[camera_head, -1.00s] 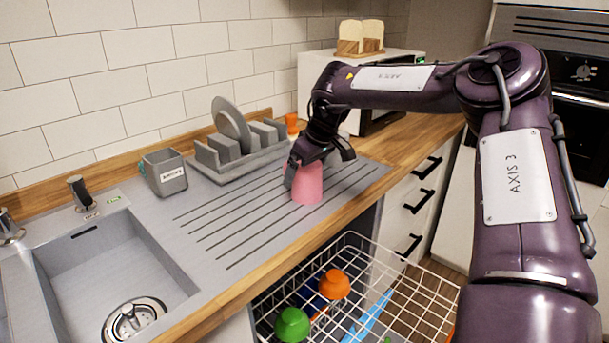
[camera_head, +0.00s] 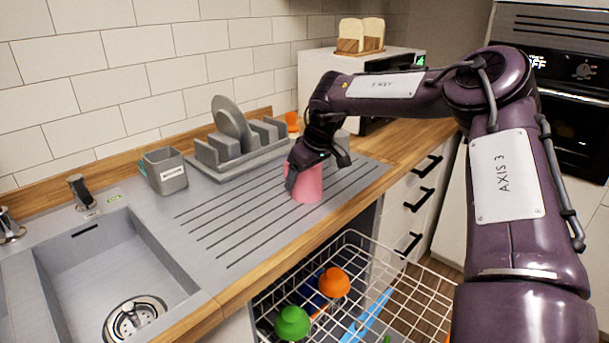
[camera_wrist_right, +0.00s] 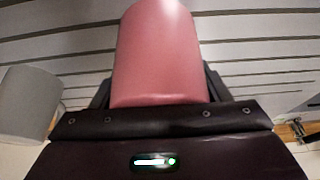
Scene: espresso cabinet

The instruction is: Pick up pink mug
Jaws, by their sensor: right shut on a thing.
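The pink mug (camera_head: 309,185) stands on the grey ridged drainboard (camera_head: 235,222), near the counter's front edge. My right gripper (camera_head: 304,178) reaches down over it and is shut on it. In the right wrist view the pink mug (camera_wrist_right: 157,55) fills the middle, between the two fingers (camera_wrist_right: 157,88), which are mostly hidden behind it. The mug's top is partly covered by the gripper in the head view. My left gripper is not in view.
A grey dish rack (camera_head: 243,148) with a plate (camera_head: 231,117) and a grey holder (camera_head: 165,171) stand behind. The sink (camera_head: 110,275) is at left. Below the counter, a pulled-out wire basket (camera_head: 365,285) holds a green (camera_head: 292,323) and an orange item (camera_head: 334,282). A grey cup (camera_wrist_right: 28,103) stands beside the mug.

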